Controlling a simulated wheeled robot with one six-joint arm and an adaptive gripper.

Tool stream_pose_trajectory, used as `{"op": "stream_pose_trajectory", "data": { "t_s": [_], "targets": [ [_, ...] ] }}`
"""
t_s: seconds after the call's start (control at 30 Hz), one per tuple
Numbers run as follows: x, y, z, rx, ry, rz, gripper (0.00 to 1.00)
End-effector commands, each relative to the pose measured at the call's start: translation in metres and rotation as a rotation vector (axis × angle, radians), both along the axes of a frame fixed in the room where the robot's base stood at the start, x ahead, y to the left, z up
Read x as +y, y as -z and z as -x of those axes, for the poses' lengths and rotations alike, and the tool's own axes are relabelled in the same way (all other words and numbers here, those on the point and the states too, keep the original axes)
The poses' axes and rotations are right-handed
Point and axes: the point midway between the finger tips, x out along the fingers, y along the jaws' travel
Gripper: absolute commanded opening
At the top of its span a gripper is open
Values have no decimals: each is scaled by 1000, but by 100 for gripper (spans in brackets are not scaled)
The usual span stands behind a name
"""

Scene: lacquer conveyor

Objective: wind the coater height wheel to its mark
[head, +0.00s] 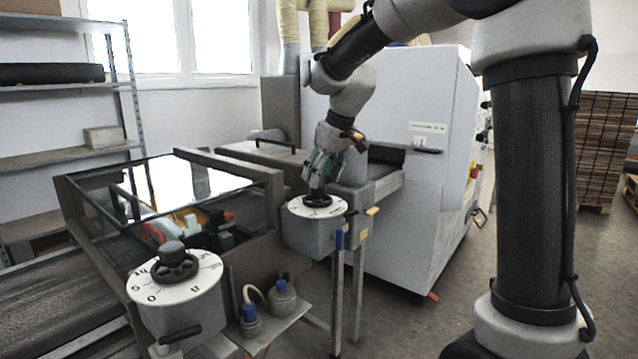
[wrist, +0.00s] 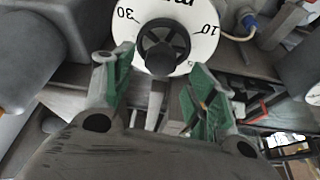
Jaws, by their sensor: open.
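A black handwheel (head: 318,201) sits on a white round dial (head: 299,209) atop a grey box beside the large white machine. My gripper (head: 320,178) is just above this wheel, pointing down. In the wrist view the wheel (wrist: 163,45) and its dial (wrist: 200,45), with 30 and 10 legible, lie beyond the fingertips. My gripper (wrist: 160,75) is open, with nothing held between its green-padded fingers. A second black handwheel (head: 176,266) on a numbered white dial (head: 190,291) stands nearer, at lower left. I cannot read which wheel is the coater's, nor see a target mark.
A glass-covered enclosure (head: 265,178) stands left of my gripper, over a dark conveyor belt (head: 60,295). The white machine (head: 420,215) is close behind. Floor (head: 390,325) is clear at front right.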

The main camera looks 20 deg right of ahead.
Motion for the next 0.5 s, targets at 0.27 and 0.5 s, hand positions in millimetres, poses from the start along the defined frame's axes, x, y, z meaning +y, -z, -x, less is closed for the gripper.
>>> {"op": "stream_pose_trajectory", "data": {
  "t_s": [0.27,0.5],
  "targets": [
    [6,27,-10,0,0,0,57],
    [6,29,-10,0,0,0,57]
  ]
}}
